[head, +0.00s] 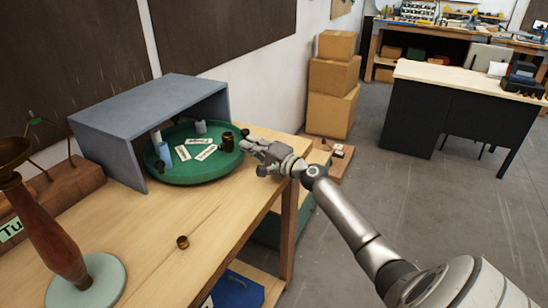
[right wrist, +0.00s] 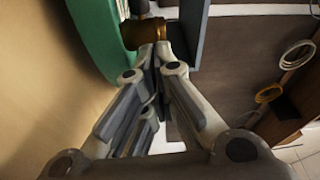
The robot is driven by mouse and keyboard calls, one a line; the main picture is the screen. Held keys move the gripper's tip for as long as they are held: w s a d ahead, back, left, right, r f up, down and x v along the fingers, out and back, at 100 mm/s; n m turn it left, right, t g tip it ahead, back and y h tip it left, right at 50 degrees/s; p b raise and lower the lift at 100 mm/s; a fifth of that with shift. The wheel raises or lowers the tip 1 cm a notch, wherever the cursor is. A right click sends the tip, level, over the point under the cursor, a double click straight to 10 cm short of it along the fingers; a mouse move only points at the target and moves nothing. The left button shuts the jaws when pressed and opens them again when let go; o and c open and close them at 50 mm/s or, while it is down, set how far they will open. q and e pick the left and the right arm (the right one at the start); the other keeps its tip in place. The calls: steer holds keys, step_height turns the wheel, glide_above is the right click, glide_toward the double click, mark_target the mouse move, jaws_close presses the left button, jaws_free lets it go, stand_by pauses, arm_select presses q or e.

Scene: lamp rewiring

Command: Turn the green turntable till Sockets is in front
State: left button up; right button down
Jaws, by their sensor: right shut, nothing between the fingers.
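The green turntable (head: 190,180) sits on the wooden bench under a grey open-fronted cover. White labels (head: 206,152) lie on its top; their words are too small to read. A dark brown cylinder (head: 228,142) stands near its right rim, with a blue and a grey piece farther left and back. My right gripper (head: 246,146) is shut and empty at the turntable's right edge. In the right wrist view the fingertips (right wrist: 157,48) are close to a brass-brown part (right wrist: 143,33) beside the green rim (right wrist: 98,35); I cannot tell whether they touch. My left gripper is not in view.
A lamp with a wooden stem (head: 52,235) stands at the left front. A small brass ring (head: 182,242) lies on the bench. Cardboard boxes (head: 333,75) are stacked behind. The bench front is mostly clear.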

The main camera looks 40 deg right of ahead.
steer(key=shift+w+d+r+b, duration=0.1)
steer(key=shift+w+d+b, duration=0.25)
steer(key=shift+d, duration=0.3)
steer(key=shift+w+d+b, duration=0.3)
steer(key=shift+d, duration=0.3)
steer(key=shift+s+d, duration=0.25)
steer(key=shift+s+d+b, duration=0.15)
steer(key=shift+s+d, duration=0.05)
steer(key=shift+s, duration=0.9)
steer(key=shift+s+d+b, duration=0.15)
steer(key=shift+s, duration=0.95)
steer(key=shift+s+d+b, duration=0.15)
steer(key=shift+s+d, duration=0.05)
steer(key=shift+s, duration=0.9)
